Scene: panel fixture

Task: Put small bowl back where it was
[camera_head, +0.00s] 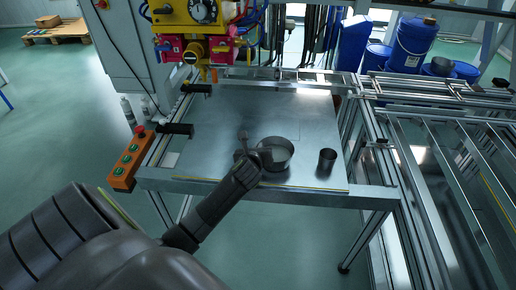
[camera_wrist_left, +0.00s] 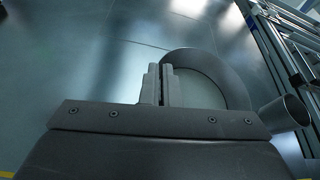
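The small bowl (camera_head: 284,146) is a round, grey metal bowl near the front middle of the metal table. My left gripper (camera_head: 257,148) is at its left side. In the left wrist view the two fingers (camera_wrist_left: 162,84) are close together with the left wall of the bowl (camera_wrist_left: 237,75) between them, so the gripper looks shut on the wall. The gripper hides the near part of the bowl. I cannot tell whether the bowl touches the table. My right gripper is in neither view.
A dark metal cup (camera_head: 327,161) stands to the right of the bowl and also shows in the left wrist view (camera_wrist_left: 284,113). The table (camera_head: 215,120) is bare behind and to the left. An orange button box (camera_head: 130,160) is at its left edge. Metal rails (camera_head: 372,150) run along the right.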

